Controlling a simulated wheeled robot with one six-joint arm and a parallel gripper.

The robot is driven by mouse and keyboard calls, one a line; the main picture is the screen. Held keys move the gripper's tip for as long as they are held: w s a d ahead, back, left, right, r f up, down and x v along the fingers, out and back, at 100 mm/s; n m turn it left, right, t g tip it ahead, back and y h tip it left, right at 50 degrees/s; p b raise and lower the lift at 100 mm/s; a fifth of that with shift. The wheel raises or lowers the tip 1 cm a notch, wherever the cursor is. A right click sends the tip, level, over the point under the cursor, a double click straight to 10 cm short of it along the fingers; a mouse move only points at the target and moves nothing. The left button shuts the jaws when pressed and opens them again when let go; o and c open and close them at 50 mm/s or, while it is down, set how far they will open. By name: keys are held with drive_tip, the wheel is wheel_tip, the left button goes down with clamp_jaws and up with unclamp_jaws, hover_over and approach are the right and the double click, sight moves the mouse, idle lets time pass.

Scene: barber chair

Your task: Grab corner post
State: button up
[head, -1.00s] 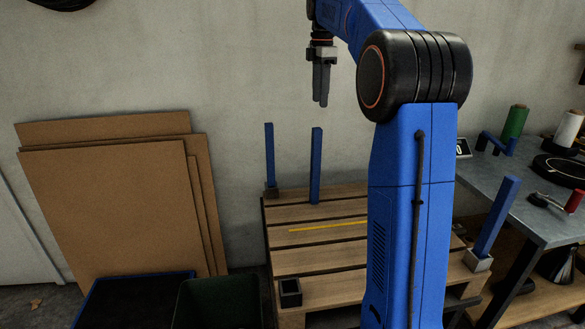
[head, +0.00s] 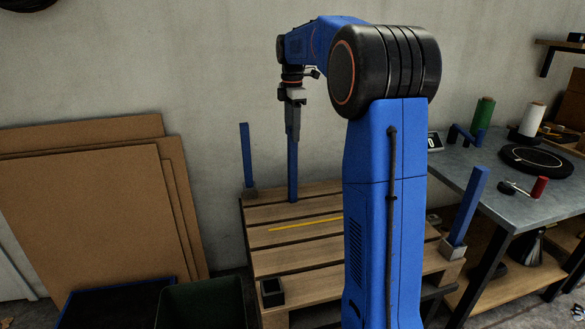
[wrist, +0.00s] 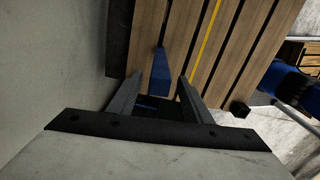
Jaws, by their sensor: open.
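A blue corner post (head: 292,175) stands upright near the back edge of the wooden pallet (head: 300,215). My gripper (head: 293,138) points down at the top of this post, and its fingers overlap the post's upper end in the head view. In the wrist view the fingers of my gripper (wrist: 160,77) are apart, with the blue post (wrist: 160,70) showing between them. Neither finger clearly touches it. A second blue post (head: 247,155) stands in the back-left corner socket. A third post (head: 470,200) leans slightly in the right corner socket (head: 452,248).
An empty black socket (head: 272,293) sits at the pallet's front-left corner. A yellow strip (head: 305,224) lies on the slats. Brown boards (head: 85,220) lean on the wall at left, with a dark green bin (head: 205,303) before them. A grey workbench (head: 500,190) stands at right.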

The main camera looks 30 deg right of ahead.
sight(292, 147)
drive_tip(key=shift+f, duration=2.5)
drive_tip(key=shift+d, duration=0.1)
clamp_jaws()
